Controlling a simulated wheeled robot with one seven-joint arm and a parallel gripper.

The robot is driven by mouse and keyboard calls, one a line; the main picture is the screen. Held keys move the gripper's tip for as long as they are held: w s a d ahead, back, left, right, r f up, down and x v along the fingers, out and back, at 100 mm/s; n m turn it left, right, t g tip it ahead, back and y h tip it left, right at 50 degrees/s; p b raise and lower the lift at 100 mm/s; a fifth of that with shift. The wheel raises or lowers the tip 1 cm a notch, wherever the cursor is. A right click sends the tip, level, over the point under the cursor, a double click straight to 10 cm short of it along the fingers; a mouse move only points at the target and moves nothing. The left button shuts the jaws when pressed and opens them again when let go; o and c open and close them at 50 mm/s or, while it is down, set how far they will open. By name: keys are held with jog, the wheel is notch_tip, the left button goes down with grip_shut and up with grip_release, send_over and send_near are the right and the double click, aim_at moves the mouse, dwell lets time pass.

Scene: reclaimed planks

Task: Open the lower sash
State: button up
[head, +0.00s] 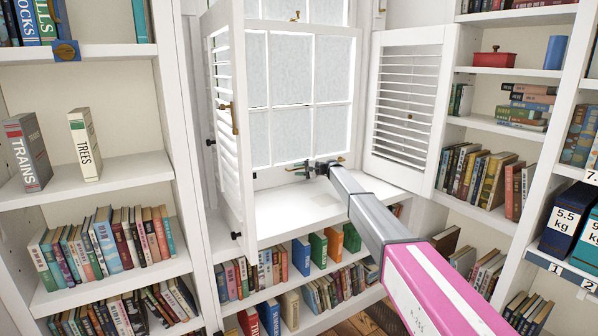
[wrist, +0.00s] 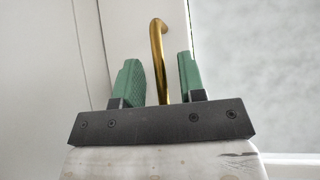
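The lower sash (head: 288,90) is a white frame with several frosted panes, and its bottom rail is low, close above the white sill (head: 290,210). My gripper (head: 306,170) is at the bottom rail, with small brass parts showing around it. In the wrist view my gripper (wrist: 161,80) is open, with a green finger on each side of a brass handle (wrist: 158,45). Gaps show between the handle and both fingers, so it does not look gripped. The handle's lower end is hidden behind the dark gripper body. A brass catch (head: 296,16) sits higher on the window.
A louvred shutter (head: 232,120) stands folded out at the left of the window, and another shutter (head: 408,100) lies open at the right. Bookshelves flank both sides, and a low bookcase (head: 300,250) runs under the sill. The sill top is mostly clear.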

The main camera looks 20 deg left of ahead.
grip_shut()
notch_tip(320, 180, up, 19)
jog(key=shift+f, duration=0.15)
dwell(0.4)
grip_release()
jog(key=d+r, duration=0.1)
jog(key=d, duration=1)
jog(key=shift+w+r, duration=0.2)
jog(key=shift+w, duration=0.15)
